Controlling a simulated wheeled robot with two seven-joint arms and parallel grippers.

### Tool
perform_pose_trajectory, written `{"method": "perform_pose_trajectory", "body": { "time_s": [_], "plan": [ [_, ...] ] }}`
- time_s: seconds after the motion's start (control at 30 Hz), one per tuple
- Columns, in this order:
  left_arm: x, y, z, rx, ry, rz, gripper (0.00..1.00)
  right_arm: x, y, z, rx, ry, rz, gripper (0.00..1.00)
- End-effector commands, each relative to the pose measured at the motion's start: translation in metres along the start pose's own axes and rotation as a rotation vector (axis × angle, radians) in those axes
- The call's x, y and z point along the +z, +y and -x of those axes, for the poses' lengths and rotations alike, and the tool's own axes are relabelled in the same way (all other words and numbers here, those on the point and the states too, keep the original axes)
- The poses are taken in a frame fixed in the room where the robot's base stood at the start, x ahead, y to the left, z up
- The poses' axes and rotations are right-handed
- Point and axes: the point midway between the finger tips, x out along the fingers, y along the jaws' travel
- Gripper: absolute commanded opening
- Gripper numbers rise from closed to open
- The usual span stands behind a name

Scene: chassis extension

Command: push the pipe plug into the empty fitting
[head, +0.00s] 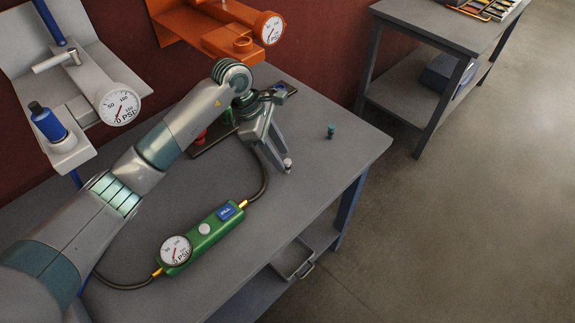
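A small teal cylinder (331,131), which looks like the pipe plug, stands upright on the grey bench right of my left gripper. A dark strip (218,140) lies on the bench behind my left wrist. My arm and gripper cover part of the strip, so I cannot tell which fitting is empty. My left gripper (286,167) points down over the bench, apart from the teal cylinder. Its fingertips overlap in this view, with a small pale part between them. My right gripper is out of view.
A green gauge box (203,237) with hoses lies on the bench (330,175) in front. An orange gauge unit (228,28) and a grey gauge unit (85,95) stand behind. The bench's right side is mostly clear. Another table (440,25) stands beyond a floor gap.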

Motion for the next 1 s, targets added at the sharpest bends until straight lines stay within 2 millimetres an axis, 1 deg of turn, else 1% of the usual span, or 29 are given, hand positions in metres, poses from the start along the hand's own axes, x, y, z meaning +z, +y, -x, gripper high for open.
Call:
{"method": "perform_pose_trajectory", "body": {
  "time_s": [0.17, 0.3, 0.4, 0.5, 1.0],
  "plan": [
    [0.005, -0.001, -0.012, -0.004, -0.002, 0.002, 0.35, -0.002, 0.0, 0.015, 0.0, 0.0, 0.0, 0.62],
    [0.008, -0.001, -0.027, -0.004, -0.003, 0.003, 0.35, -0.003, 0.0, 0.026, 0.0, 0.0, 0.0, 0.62],
    [0.006, -0.001, -0.04, -0.004, -0.002, 0.003, 0.35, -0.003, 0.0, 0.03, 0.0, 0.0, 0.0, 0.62],
    [0.005, 0.0, -0.046, -0.001, -0.001, 0.001, 0.35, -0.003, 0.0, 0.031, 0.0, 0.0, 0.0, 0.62],
    [0.005, 0.0, -0.049, 0.0, 0.0, 0.0, 0.35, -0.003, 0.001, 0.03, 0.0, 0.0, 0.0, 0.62]
  ]
}}
